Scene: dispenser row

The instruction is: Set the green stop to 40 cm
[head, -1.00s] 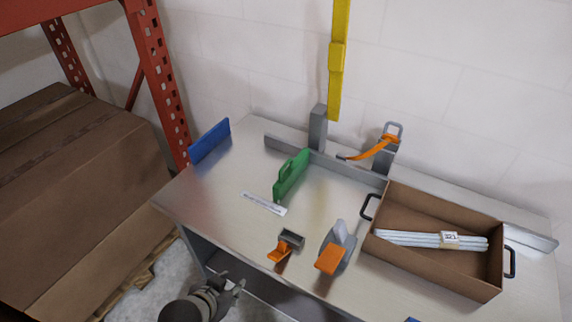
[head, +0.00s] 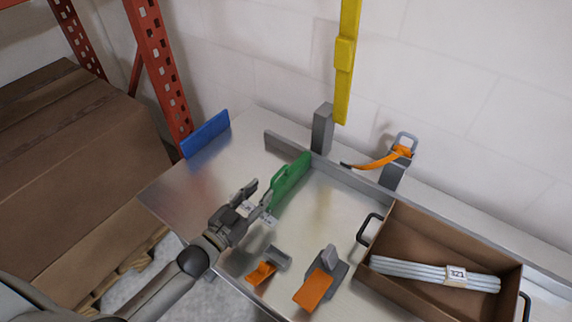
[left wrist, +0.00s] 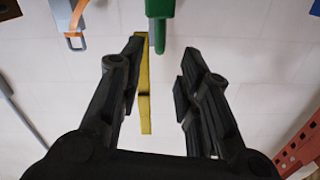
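The green stop (head: 289,181) stands upright on the metal table, its back end near the grey fence. In the left wrist view the green stop (left wrist: 160,12) shows at the top edge, beyond my fingertips. My left gripper (head: 259,194) is just left of the stop's near end in the head view; I cannot tell whether it touches it. In the left wrist view my left gripper (left wrist: 161,62) is open, with nothing between its fingers. The white scale strip (head: 267,220) is mostly hidden by this gripper. Its numbers cannot be read. My right gripper is out of view.
A grey fence (head: 350,181) runs along the table's back. A blue plate (head: 206,134) stands at the left edge. Orange-handled clamps (head: 314,290) (head: 262,273) sit in front. A brown tray (head: 400,229) with white rods is at right. A yellow strip (head: 345,60) hangs behind.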

